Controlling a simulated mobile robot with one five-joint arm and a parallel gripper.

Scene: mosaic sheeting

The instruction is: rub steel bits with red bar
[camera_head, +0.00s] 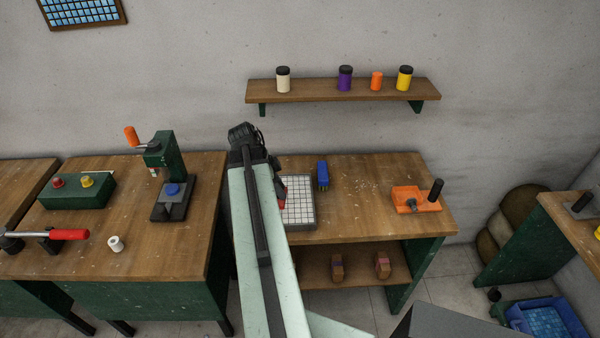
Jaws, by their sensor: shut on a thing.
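My arm reaches away from me over the middle bench, and its pale link hides part of the bench. My gripper (279,181) shows only partly past the arm's right side, at the left edge of the gridded tray. It is shut on a red thing, the red bar (282,197), of which only a small part shows. I cannot tell whether the bar touches the tray. Small pale bits (368,184), perhaps the steel bits, lie scattered on the bench top right of the blue brush.
The gridded white tray (300,211) lies under the gripper. A blue brush (322,172) stands behind its right side. An orange tool with a black handle (408,199) sits at the bench's right. A wall shelf (330,92) holds several jars. A green press (170,165) stands on the left bench.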

